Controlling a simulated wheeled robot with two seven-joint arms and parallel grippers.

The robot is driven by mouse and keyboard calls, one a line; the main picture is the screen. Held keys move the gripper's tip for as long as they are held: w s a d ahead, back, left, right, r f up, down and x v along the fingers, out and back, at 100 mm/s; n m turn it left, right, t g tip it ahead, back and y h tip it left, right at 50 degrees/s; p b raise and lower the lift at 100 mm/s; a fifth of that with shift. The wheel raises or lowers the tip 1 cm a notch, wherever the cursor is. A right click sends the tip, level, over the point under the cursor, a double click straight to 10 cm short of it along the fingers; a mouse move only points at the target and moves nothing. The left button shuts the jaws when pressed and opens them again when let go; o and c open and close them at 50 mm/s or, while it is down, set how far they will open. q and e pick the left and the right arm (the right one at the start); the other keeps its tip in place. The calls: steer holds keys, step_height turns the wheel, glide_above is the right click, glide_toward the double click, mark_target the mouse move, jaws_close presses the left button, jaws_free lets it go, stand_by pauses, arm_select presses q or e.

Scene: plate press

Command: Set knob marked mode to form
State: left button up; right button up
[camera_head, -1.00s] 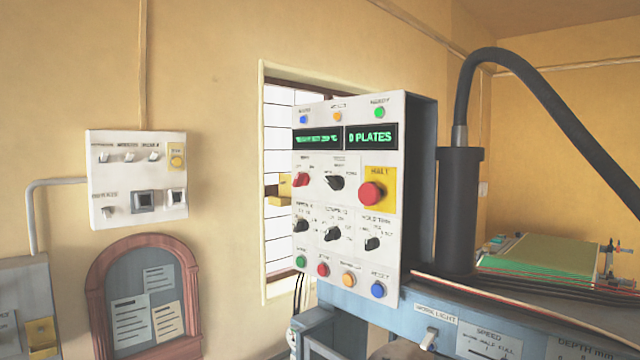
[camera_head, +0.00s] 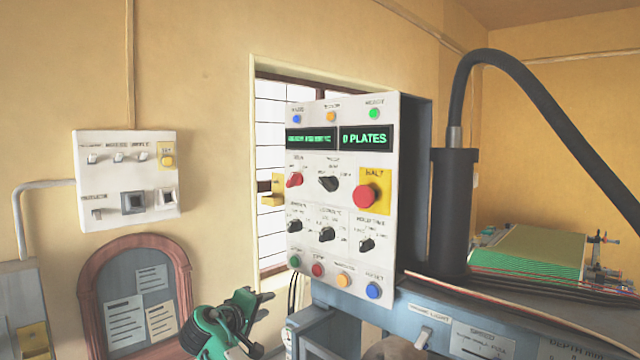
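The control panel (camera_head: 345,262) is a white upright box face with lit displays, lamps, knobs and buttons. A black knob (camera_head: 329,183) sits in its upper knob row, between a red knob (camera_head: 294,180) and the red halt button. It appears to be the mode knob, but its small lettering is too blurred to read surely. Its pointer setting is also unclear.
The red halt button (camera_head: 367,195) on its yellow plate is close right of the black knob. Three more black knobs and a row of coloured buttons sit below. A wall switch box (camera_head: 100,178) and a framed notice board (camera_head: 92,290) are at left.

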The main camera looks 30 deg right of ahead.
steer(key=s+r+m+h, duration=0.2)
steer(key=s+r+m, duration=0.15)
steer(key=r, duration=1.25)
steer(key=m+g+h+p, duration=0.2)
steer(key=m+g, duration=0.1)
steer(key=m, duration=0.1)
glide_toward(324, 186)
steer(key=p+x, duration=0.6)
steer(key=x, duration=0.1)
steer(key=shift+w+d+r, duration=0.1)
steer(key=shift+d+r, duration=0.1)
steer(key=shift+d, duration=0.05)
steer(key=shift+w+d+f, duration=0.15)
steer(key=shift+w+d, duration=0.05)
steer(key=shift+d, duration=0.4)
steer(key=shift+c, duration=0.2)
jaws_close()
